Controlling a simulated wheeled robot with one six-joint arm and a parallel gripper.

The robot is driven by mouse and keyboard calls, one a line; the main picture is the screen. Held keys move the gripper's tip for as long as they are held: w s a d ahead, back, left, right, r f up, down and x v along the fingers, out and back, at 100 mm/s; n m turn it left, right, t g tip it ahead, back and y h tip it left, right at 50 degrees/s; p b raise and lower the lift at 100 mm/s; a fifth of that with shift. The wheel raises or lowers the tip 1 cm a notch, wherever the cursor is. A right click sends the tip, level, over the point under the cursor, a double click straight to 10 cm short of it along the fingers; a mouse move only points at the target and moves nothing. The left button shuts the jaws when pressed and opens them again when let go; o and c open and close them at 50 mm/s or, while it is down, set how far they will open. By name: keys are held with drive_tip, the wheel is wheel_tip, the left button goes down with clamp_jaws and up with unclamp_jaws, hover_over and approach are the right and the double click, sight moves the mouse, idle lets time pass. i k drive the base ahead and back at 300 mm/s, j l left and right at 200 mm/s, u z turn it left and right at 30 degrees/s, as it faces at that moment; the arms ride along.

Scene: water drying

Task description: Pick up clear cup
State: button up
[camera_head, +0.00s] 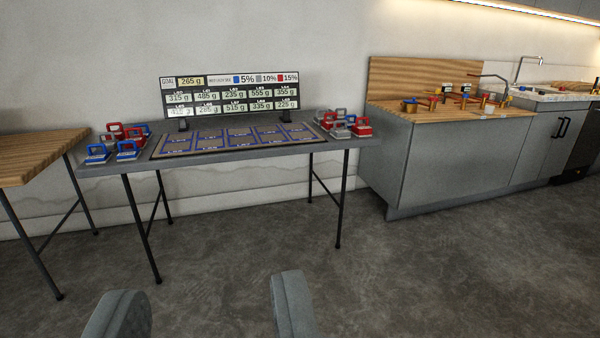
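I cannot make out a clear cup in this view. My gripper (204,308) shows at the bottom edge, with its two grey fingers wide apart. Only floor shows between them, and it holds nothing visible. The gripper is well away from the tables and the counter.
A grey table (240,152) carries a gridded mat (215,141), red, blue and grey handled blocks, and a weight display board (232,94). A wooden table (35,155) stands left. A grey counter (455,160) at right holds small brass items (410,104). The floor ahead is clear.

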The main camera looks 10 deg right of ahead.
sight(489, 110)
drive_tip(key=i+z, duration=0.4)
drive_tip(key=i, duration=0.45)
drive_tip(key=i+j+z, duration=0.15)
drive_tip(key=i+z, duration=0.3)
drive_tip(key=i, duration=0.45)
drive_tip(key=i+l+z, duration=0.2)
drive_tip(key=i, duration=0.35)
drive_tip(key=i+l+z, duration=0.15)
drive_tip(key=i, duration=0.45)
drive_tip(key=i+l+z, duration=0.2)
drive_tip(key=i, duration=0.4)
drive_tip(key=i+l, duration=0.25)
drive_tip(key=i+l+u, duration=0.1)
drive_tip(key=l, duration=0.25)
drive_tip(key=i, duration=0.1)
